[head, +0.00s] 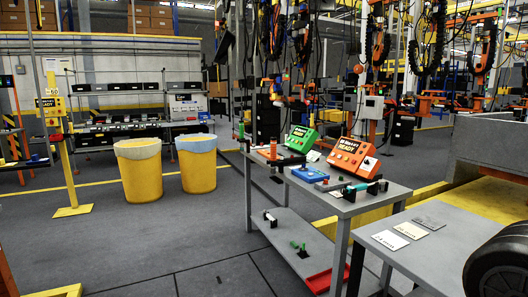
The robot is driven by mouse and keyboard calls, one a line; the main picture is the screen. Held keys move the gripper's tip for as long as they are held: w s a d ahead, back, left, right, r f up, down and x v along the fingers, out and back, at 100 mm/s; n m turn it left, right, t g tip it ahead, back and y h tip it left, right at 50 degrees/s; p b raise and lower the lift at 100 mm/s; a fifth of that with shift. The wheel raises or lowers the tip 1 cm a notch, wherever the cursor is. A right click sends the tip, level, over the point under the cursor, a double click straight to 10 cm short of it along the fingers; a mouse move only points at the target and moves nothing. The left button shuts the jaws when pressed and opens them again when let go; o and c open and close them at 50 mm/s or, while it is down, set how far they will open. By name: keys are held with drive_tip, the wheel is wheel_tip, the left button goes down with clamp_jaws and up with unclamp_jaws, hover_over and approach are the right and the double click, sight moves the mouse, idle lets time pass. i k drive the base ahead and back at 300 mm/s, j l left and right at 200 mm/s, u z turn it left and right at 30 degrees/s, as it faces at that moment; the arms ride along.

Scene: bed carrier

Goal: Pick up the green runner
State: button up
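Several green things stand on the grey cart, and I cannot tell for certain which is the green runner. A slim green upright piece (241,130) is at the left end of the cart's top. A green box with a display (302,139) sits at the back of the top. A tool with a teal body (361,189) lies near the front right of the top, between dark end pieces. Small green pieces (297,245) are on the cart's lower shelf. My gripper is not in view.
An orange box (354,158), a blue case (310,174) and an orange upright cylinder (273,152) share the cart top (340,206). A grey table with flat plates (410,230) and a black wheel (497,264) are at right.

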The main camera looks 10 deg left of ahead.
sight(241, 122)
drive_tip(key=i+j, duration=0.3)
drive_tip(key=i, duration=0.15)
drive_tip(key=i+j+u, duration=0.1)
drive_tip(key=i+j, duration=0.25)
drive_tip(key=i, duration=0.15)
drive_tip(key=i+j, duration=0.25)
drive_tip(key=i, duration=0.2)
drive_tip(key=i+j, duration=0.3)
drive_tip(key=i, duration=0.2)
drive_tip(key=i+j+u, duration=0.1)
drive_tip(key=i+j, duration=0.15)
drive_tip(key=i, duration=0.25)
drive_tip(key=i+j+u, duration=0.35)
drive_tip(key=i, duration=0.35)
drive_tip(key=i+u, duration=0.35)
drive_tip(key=i, duration=0.3)
drive_tip(key=i+j+z, duration=0.15)
drive_tip(key=i+z, duration=0.35)
drive_tip(key=i+j+z, duration=0.95)
drive_tip(key=k+l, duration=0.05)
drive_tip(key=l, duration=0.05)
